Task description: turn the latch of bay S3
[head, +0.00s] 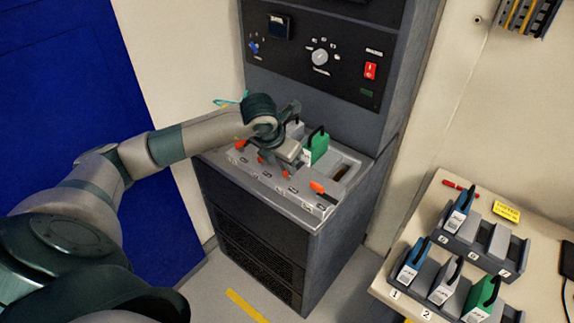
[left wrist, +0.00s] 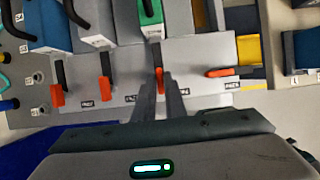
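The bay shelf (head: 270,190) on the dark cabinet has a row of orange latches and small blurred labels. In the left wrist view the third latch from the left (left wrist: 160,82), below a green module (left wrist: 150,14), lies between my left gripper's fingertips (left wrist: 161,84). The fingers are close together and appear shut on it. That latch points along the bay, as do the two to its left (left wrist: 57,96) (left wrist: 104,88). The fourth latch (left wrist: 220,72) lies crosswise. In the head view my left gripper (head: 285,158) hides part of the row. My right gripper is out of view.
The fourth bay (head: 345,170) looks empty. The cabinet's control panel (head: 320,62) rises behind the shelf. A table (head: 452,190) at the right holds racks with blue, grey and green modules. A blue panel (head: 70,100) stands at the left.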

